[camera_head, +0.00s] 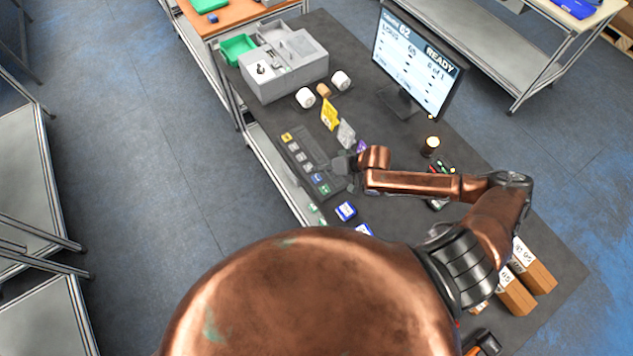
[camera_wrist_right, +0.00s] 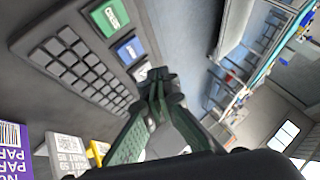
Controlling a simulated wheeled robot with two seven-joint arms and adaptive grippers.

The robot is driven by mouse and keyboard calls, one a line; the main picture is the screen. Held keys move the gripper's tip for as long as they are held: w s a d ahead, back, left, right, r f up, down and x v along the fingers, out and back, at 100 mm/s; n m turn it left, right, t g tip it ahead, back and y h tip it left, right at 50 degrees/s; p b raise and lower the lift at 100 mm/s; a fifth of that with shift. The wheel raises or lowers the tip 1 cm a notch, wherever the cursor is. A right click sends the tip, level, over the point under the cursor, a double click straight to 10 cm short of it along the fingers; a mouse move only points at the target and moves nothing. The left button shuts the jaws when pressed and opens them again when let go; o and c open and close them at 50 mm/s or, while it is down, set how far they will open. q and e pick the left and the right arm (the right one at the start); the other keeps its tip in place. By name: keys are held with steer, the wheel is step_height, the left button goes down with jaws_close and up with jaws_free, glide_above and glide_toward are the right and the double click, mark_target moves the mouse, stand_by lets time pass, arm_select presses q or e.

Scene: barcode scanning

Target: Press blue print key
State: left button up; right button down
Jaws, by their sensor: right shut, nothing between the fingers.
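The dark keypad (camera_head: 303,158) lies on the grey bench, with a blue key (camera_head: 317,178) and a green key (camera_head: 324,189) near its front end. In the right wrist view the blue key (camera_wrist_right: 130,50) lies beside the green key (camera_wrist_right: 110,17), along the edge of the small grey keys. My right gripper (camera_head: 343,166) is shut and empty, just right of the keypad. In the wrist view its fingertips (camera_wrist_right: 157,76) are close to the blue key, to its lower right. I cannot tell whether they touch the keypad. My left gripper is not in view.
A monitor (camera_head: 416,58) reading READY stands at the back. A printer-like grey box (camera_head: 285,67) and white rolls (camera_head: 306,97) stand at the back left. Yellow (camera_head: 330,114) and grey cards stand beside the keypad. Brown boxes (camera_head: 516,297) lie at the right front.

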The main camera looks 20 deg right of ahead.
mark_target(312, 176)
steer(key=shift+f, duration=1.45)
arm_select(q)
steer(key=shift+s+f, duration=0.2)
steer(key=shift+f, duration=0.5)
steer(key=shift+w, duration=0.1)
arm_select(e)
steer(key=shift+f, duration=0.1)
steer(key=shift+f, duration=0.25)
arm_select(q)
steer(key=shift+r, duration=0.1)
arm_select(e)
steer(key=shift+f, duration=0.1)
steer(key=shift+f, duration=0.45)
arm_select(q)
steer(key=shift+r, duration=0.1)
arm_select(e)
steer(key=shift+r, duration=0.1)
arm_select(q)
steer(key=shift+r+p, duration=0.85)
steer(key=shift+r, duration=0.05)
arm_select(e)
steer(key=shift+r, duration=0.8)
